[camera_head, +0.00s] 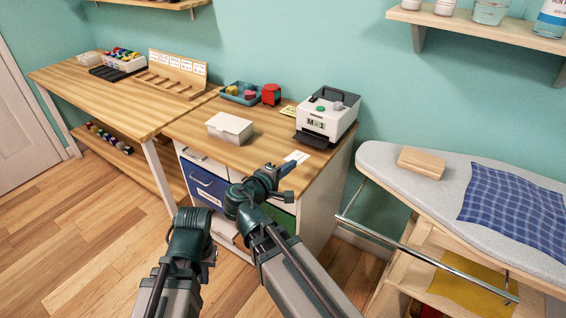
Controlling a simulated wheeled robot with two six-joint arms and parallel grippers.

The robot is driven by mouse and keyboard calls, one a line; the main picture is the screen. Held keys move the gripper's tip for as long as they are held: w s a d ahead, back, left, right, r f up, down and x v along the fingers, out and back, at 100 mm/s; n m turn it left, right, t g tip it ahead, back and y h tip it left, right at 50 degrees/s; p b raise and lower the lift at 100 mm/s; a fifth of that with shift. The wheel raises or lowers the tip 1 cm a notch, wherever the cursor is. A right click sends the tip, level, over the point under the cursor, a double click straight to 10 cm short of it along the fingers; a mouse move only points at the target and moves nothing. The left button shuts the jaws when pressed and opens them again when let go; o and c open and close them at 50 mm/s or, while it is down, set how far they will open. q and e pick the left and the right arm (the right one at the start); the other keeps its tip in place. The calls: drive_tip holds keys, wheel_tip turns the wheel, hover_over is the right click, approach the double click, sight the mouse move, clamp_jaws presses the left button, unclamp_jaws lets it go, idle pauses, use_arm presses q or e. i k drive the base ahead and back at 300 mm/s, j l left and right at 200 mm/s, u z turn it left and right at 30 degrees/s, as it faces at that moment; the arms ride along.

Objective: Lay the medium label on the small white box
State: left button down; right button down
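The small white box (230,128) sits on the wooden table, left of the label printer (327,120), whose small screen appears to read M. A small white paper, seemingly the label (298,157), lies at the table's front right edge, in front of the printer. My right gripper (283,186) is at the front edge of the table, just in front of that paper and right of the box; its fingers are too small and dark to tell open from shut. My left arm (191,235) ends low, in front of the table; its fingers are not clearly visible.
A teal tray (240,95) and a red dispenser (271,94) stand behind the box. A wooden rack (171,78) stands on the left table. An ironing board (390,160) with a wood block (422,163) is at right. The tabletop around the box is clear.

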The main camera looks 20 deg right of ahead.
sight(229, 122)
drive_tip(key=i+l+u, duration=0.1)
drive_tip(key=u, duration=0.25)
drive_tip(key=l+u, duration=0.6)
drive_tip(key=u, duration=0.15)
